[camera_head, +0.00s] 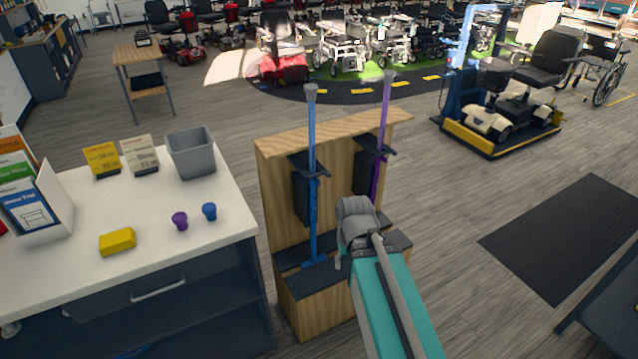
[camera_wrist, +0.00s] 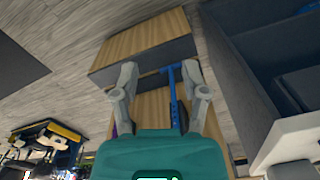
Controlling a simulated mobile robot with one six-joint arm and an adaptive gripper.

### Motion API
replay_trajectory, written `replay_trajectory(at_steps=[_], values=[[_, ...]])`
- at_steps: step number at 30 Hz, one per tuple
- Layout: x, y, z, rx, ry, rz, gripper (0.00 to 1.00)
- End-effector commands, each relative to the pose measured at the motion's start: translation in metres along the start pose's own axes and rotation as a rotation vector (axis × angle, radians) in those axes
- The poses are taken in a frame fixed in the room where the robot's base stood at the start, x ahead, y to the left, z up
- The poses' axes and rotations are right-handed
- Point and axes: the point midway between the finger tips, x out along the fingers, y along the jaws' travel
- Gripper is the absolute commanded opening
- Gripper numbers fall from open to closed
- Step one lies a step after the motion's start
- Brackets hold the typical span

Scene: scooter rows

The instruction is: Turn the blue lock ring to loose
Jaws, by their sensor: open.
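A blue pole (camera_head: 312,215) stands upright in a black holder on the wooden stand. It has a grey tip at the top and a short crosspiece at the bottom. I cannot clearly make out the blue lock ring on it. In the wrist view, the blue pole (camera_wrist: 173,95) shows between the spread fingers of my gripper (camera_wrist: 161,72). The gripper is open and empty; whether it touches the pole cannot be told. In the head view my arm is right of the blue pole, and the fingertips are not clear.
A purple pole (camera_head: 383,125) stands in the same wooden stand (camera_head: 282,152), to the right. A white counter (camera_head: 70,268) on the left holds a grey bin (camera_head: 191,152), a yellow block (camera_head: 117,241), and small purple (camera_head: 180,221) and blue (camera_head: 209,211) pieces.

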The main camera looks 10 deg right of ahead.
Motion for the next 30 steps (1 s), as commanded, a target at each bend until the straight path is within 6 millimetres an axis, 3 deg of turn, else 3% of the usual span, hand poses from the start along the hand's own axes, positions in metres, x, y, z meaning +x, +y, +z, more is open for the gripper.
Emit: replay_trajectory(at_steps=[8, 13, 19, 25, 30], values=[[0.025, -0.027, -0.03, 0.182, 0.097, -0.171, 0.57], [0.041, -0.049, -0.066, 0.433, 0.18, -0.4, 0.57], [0.044, -0.066, -0.115, 0.804, 0.227, -0.741, 0.57], [0.037, -0.064, -0.162, 1.19, 0.184, -1.109, 0.57], [0.029, -0.045, -0.197, 1.516, 0.069, -1.433, 0.57]])
